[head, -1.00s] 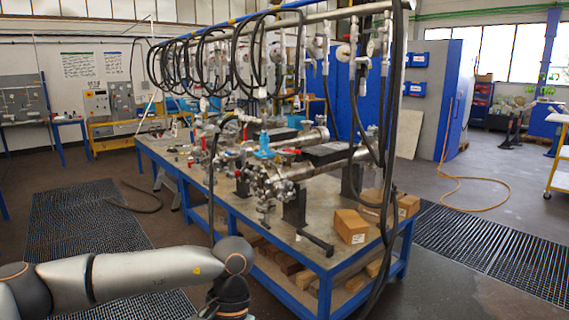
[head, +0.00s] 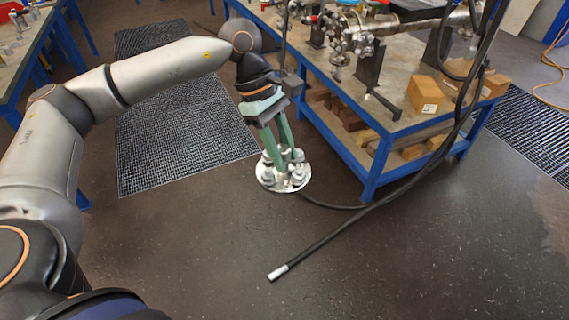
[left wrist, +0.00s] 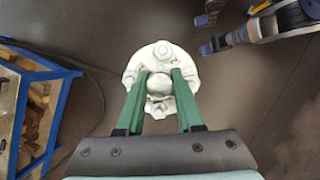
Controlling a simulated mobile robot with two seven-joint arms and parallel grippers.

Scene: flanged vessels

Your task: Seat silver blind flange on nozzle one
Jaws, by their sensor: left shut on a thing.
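The silver blind flange (head: 283,185) is a round metal disc with several bolts around a middle knob. My left gripper (head: 282,150) points down with its green fingers shut on the flange's knob, holding it in the air over the open floor, to the left of the bench. In the left wrist view the flange (left wrist: 148,57) lies beyond the fingertips, the knob between them. Metal vessel parts with flanged fittings (head: 362,42) lie on the bench top at the upper right. I cannot tell which is nozzle one.
The blue-framed bench (head: 372,175) stands to the right of the flange, with cardboard boxes (head: 424,95) on it. A black hose (head: 400,178) hangs from the bench to the floor. Another table (head: 35,60) with metal parts is at upper left.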

